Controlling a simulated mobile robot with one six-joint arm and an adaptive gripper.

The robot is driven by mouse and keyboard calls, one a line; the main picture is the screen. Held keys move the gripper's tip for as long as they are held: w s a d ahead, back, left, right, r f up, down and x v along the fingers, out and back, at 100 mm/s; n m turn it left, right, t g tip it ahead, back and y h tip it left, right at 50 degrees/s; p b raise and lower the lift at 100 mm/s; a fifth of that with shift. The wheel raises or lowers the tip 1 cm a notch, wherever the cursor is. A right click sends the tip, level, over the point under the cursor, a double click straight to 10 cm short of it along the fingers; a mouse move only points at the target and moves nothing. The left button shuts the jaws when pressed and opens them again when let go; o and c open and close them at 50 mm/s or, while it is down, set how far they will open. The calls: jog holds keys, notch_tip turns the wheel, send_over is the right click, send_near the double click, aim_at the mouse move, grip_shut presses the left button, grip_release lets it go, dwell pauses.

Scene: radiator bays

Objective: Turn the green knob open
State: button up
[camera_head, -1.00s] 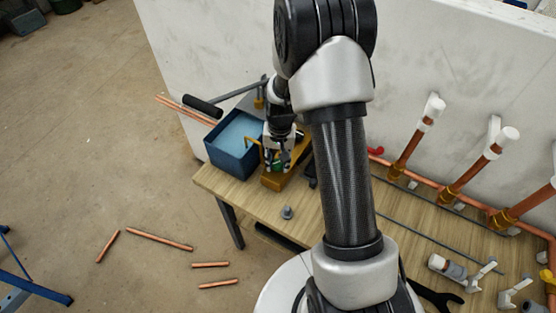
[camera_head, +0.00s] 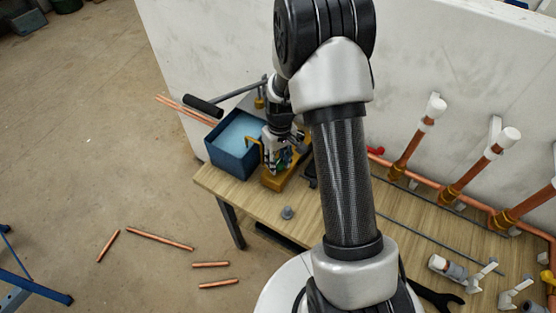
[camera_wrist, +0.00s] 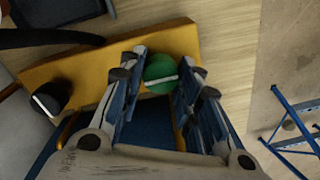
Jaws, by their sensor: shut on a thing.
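The green knob (camera_wrist: 160,74) is a round cap with a white line across its top, seen in the wrist view on a yellow block (camera_wrist: 88,70). My gripper (camera_wrist: 160,84) comes down over it from above, with one finger on each side, shut on the knob. In the head view my gripper (camera_head: 277,160) is at the yellow block (camera_head: 273,183) beside the blue bin, and covers most of the knob. A black knob (camera_wrist: 50,97) with a white line sits on the same block to the left in the wrist view.
A blue bin of light blue liquid (camera_head: 215,163) stands left of the block. A small grey part (camera_head: 287,212) lies on the wooden bench (camera_head: 255,210). Copper pipes with white caps (camera_head: 470,170) line the wall at right. Several copper pieces (camera_head: 160,239) lie on the floor.

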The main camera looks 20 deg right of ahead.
aim_at(279, 161)
dwell(0.4)
jog(key=o, duration=1.1)
jog(key=shift+c, duration=0.2)
notch_tip(279, 161, up, 12)
jog(key=shift+d, duration=0.2)
